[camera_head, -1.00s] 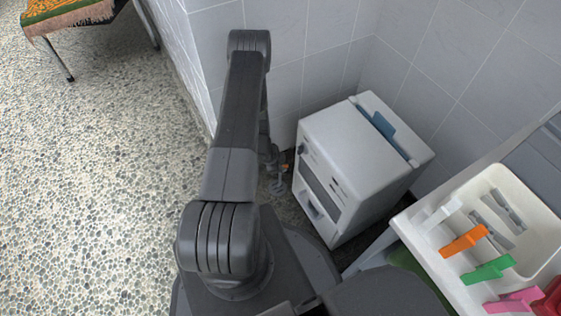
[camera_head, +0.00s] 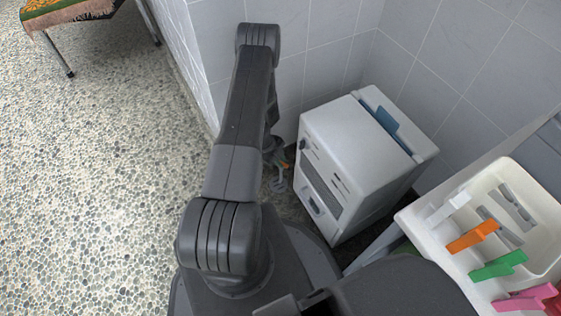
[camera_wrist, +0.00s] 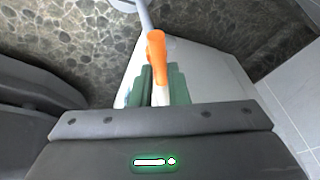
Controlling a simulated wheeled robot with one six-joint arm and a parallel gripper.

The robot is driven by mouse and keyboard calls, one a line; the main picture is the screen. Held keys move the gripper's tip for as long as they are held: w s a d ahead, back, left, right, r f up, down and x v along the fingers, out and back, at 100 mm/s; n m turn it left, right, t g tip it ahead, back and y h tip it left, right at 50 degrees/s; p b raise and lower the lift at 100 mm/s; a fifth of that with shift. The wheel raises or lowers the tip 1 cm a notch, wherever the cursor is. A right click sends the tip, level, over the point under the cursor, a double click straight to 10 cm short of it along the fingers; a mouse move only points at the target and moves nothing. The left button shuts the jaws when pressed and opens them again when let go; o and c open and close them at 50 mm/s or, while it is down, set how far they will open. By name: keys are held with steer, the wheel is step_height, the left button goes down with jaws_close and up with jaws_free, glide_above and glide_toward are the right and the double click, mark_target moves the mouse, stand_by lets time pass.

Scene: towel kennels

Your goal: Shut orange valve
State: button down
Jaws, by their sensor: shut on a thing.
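The orange valve handle (camera_wrist: 156,48) stands at the top middle of the wrist view, joined at its far end to a pale grey stem (camera_wrist: 145,14). My gripper (camera_wrist: 158,80) has its dark green fingers closed around the handle's near end. In the head view only a small orange bit of the handle (camera_head: 285,165) shows, low beside the white appliance, with a grey fitting below it. My arm hides most of the gripper there.
A white boxy appliance (camera_head: 340,140) stands close to the right of the valve, against the tiled wall (camera_head: 330,60). A cream tray (camera_head: 540,195) with coloured clips is at the right. Open pebbled floor (camera_head: 90,180) lies left.

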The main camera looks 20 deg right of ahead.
stand_by(0.5)
steer(key=c, duration=1.4)
jaws_free()
step_height(320, 180, up, 10)
steer(key=p, duration=0.3)
